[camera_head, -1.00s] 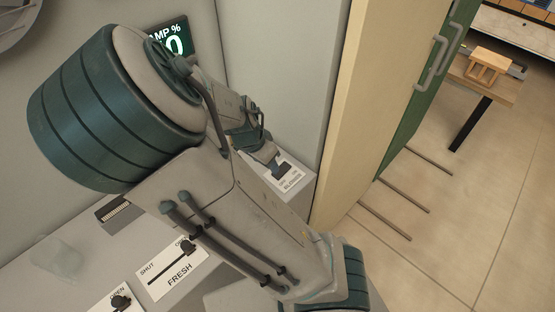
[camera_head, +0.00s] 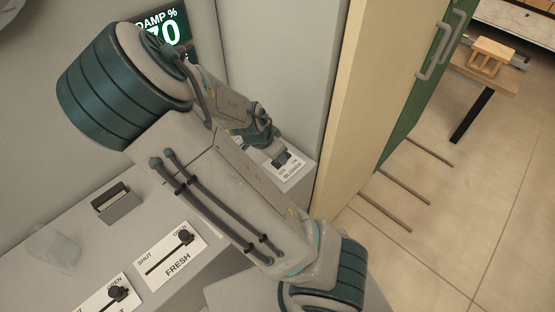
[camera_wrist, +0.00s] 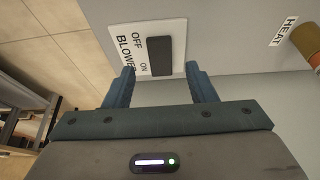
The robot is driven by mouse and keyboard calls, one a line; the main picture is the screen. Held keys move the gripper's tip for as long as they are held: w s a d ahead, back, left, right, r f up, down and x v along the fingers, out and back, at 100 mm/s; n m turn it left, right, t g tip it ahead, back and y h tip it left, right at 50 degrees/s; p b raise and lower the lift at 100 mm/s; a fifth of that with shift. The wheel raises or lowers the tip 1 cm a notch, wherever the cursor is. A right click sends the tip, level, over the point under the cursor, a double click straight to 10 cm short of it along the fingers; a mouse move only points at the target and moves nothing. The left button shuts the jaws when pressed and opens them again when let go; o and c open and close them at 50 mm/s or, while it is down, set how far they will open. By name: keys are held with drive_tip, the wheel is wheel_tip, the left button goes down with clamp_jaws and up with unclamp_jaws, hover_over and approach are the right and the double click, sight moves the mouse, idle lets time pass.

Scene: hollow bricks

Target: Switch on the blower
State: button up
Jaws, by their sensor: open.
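The blower switch is a dark rocker (camera_wrist: 161,56) on a white plate (camera_wrist: 124,36) marked OFF, ON and BLOWER in the wrist view. My gripper (camera_wrist: 163,78) is open, with one finger on each side of the rocker's near end. The rocker lies between and just beyond the fingertips; I cannot tell whether they touch the plate. In the head view the blower plate (camera_head: 291,171) sits at the right end of the grey console, and my gripper (camera_head: 281,158) is over it, partly hiding the rocker. Which way the rocker is tipped is not clear.
The FRESH slider (camera_head: 184,238) and another slider (camera_head: 117,293) are on the console to the left. A damp display (camera_head: 160,32) is behind my arm. A HEAT label (camera_wrist: 284,30) and an orange-brown knob (camera_wrist: 307,42) are right of the switch. A cream panel (camera_head: 356,90) stands at right.

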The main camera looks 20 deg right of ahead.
drive_tip(key=shift+b+x, duration=0.55)
drive_tip(key=shift+x, duration=1.65)
